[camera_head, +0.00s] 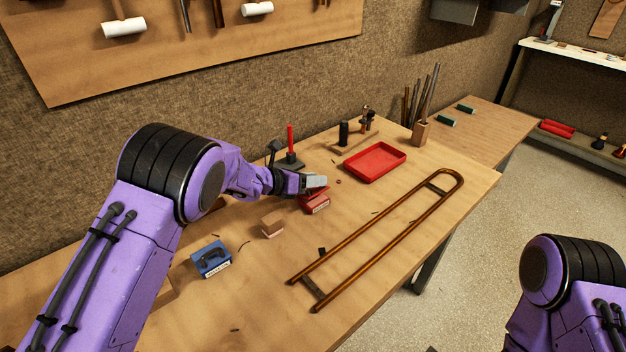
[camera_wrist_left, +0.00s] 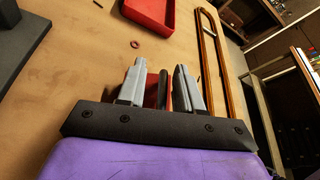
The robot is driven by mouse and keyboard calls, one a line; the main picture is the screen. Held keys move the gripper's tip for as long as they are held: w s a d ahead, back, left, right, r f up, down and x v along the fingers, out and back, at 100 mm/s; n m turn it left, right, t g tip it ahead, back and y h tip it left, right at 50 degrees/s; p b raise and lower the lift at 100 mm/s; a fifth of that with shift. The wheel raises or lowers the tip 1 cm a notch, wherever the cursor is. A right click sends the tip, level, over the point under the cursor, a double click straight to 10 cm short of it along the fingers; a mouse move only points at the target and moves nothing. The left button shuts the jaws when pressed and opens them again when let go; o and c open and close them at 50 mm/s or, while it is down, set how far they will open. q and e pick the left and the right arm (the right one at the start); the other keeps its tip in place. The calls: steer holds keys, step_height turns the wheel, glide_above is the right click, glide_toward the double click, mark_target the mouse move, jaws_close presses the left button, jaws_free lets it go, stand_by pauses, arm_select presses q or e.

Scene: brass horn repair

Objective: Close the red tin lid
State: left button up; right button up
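The red tin (camera_head: 318,206) stands on the workbench with a pale label on its front. My left gripper (camera_head: 317,182) is right over its back part and hides much of the top, so I cannot tell how far the lid is open. In the left wrist view, my left gripper (camera_wrist_left: 160,75) has its two grey fingers apart. Red parts of the tin (camera_wrist_left: 152,88) and a dark upright bar (camera_wrist_left: 163,88) show between the fingers, with gaps on both sides of the bar. My right gripper is out of view; only part of my right arm shows.
A blue tin (camera_head: 211,259) and a wooden block (camera_head: 272,224) stand nearby. A red tray (camera_head: 375,147) lies behind to the right, and a brass slide (camera_head: 385,222) lies to the right. A black stand with a red handle (camera_head: 290,144) is close behind my gripper.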

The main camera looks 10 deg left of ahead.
arm_select(q)
steer(key=b+v, duration=0.2)
steer(key=v, duration=0.8)
steer(key=shift+s+a, duration=0.2)
steer(key=shift+r, duration=0.15)
